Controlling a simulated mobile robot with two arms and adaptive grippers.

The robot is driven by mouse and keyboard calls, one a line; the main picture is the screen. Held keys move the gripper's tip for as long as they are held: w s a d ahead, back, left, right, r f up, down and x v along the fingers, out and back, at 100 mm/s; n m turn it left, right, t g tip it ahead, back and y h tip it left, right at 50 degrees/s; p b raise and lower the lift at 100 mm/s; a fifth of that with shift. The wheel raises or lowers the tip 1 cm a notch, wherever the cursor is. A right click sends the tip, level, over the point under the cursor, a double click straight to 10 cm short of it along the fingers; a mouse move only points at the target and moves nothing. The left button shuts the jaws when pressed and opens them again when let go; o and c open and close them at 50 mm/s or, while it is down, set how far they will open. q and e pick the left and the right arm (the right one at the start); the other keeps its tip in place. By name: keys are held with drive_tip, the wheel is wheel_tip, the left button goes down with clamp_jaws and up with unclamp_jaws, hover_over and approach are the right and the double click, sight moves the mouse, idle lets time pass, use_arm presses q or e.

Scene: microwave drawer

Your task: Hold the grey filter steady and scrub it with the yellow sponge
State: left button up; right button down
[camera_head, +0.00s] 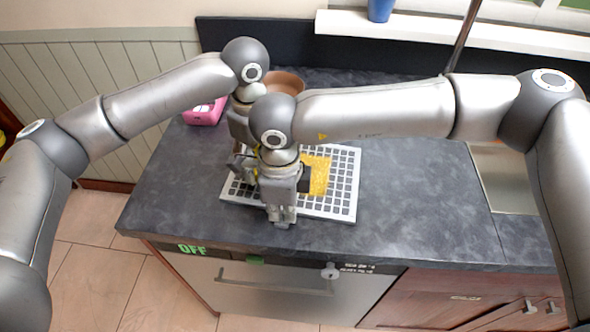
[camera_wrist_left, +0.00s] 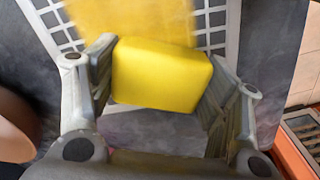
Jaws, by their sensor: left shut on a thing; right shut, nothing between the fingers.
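The grey filter (camera_head: 343,180), a flat grid with a pale frame, lies on the dark counter. A yellow patch (camera_head: 319,176) covers part of its middle; it also shows blurred in the left wrist view (camera_wrist_left: 135,18). My left gripper (camera_head: 244,166) is at the filter's left part, partly hidden by my right arm. In the left wrist view, the left gripper (camera_wrist_left: 158,95) is shut on the yellow sponge (camera_wrist_left: 160,75), close to the filter (camera_wrist_left: 218,18). My right gripper (camera_head: 282,220) is shut and empty at the filter's near edge; I cannot tell whether it touches.
A pink object (camera_head: 205,112) and a brown bowl (camera_head: 285,82) stand behind the filter. A sink (camera_head: 508,175) is at the right. The counter (camera_head: 415,195) between filter and sink is clear.

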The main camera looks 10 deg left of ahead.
sight(330, 185)
use_arm(q)
drive_tip(key=shift+f, duration=0.75)
idle(0.8)
drive_tip(key=shift+d, duration=0.1)
drive_tip(key=shift+s+d, duration=0.2)
drive_tip(key=shift+d, duration=1.7)
drive_tip(key=shift+s+d, duration=0.2)
drive_tip(key=shift+d, duration=1.75)
drive_tip(key=shift+s+d, duration=0.2)
drive_tip(key=shift+d, duration=1.7)
drive_tip(key=shift+s+d+f, duration=0.1)
drive_tip(key=shift+s+d, duration=0.05)
drive_tip(key=shift+d, duration=0.75)
drive_tip(key=shift+s+d, duration=0.15)
drive_tip(key=shift+d, duration=0.7)
drive_tip(key=shift+w+d, duration=0.15)
drive_tip(key=shift+w, duration=0.55)
drive_tip(key=shift+w+a+r, duration=0.15)
drive_tip(key=shift+a+r, duration=0.05)
drive_tip(key=shift+a, duration=0.65)
drive_tip(key=shift+a+r, duration=0.15)
drive_tip(key=shift+a, duration=0.5)
drive_tip(key=shift+w+a, duration=0.15)
drive_tip(key=shift+a, duration=0.65)
drive_tip(key=shift+w+a, duration=0.15)
drive_tip(key=shift+a, duration=0.65)
drive_tip(key=shift+w+a+f, duration=0.15)
drive_tip(key=shift+a, duration=1.6)
drive_tip(key=shift+w+a+f, duration=0.15)
drive_tip(key=shift+a, duration=1.6)
